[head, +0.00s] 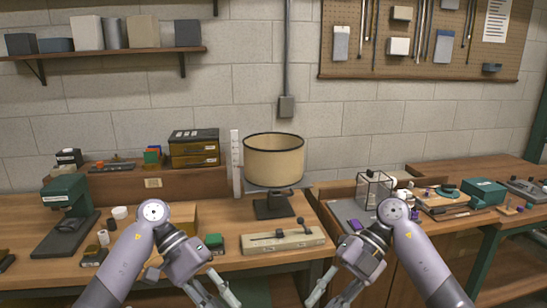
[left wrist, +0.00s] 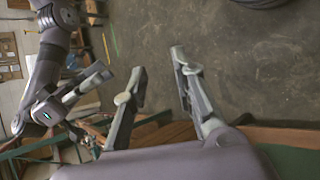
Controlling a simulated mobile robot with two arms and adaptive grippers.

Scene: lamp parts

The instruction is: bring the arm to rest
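My left arm (head: 128,252) comes in from the left, and my left gripper (head: 216,298) hangs low at the bottom edge in front of the bench. In the left wrist view the left gripper (left wrist: 159,62) has its fingers spread, with bare floor between them. My right arm (head: 425,262) mirrors it, and my right gripper (head: 334,298) hangs low with its fingers apart and nothing between them. The right gripper also shows in the left wrist view (left wrist: 92,98). A lamp with a beige drum shade (head: 274,160) stands upright on a dark base (head: 273,206), away from both grippers.
The wooden bench (head: 230,262) runs along the wall. On it are a wooden fixture (head: 268,242), a green-and-black device (head: 66,210) and a clear-sided box (head: 373,190). A second bench (head: 508,217) stands at the right. Bare floor (left wrist: 245,75) lies below my left gripper.

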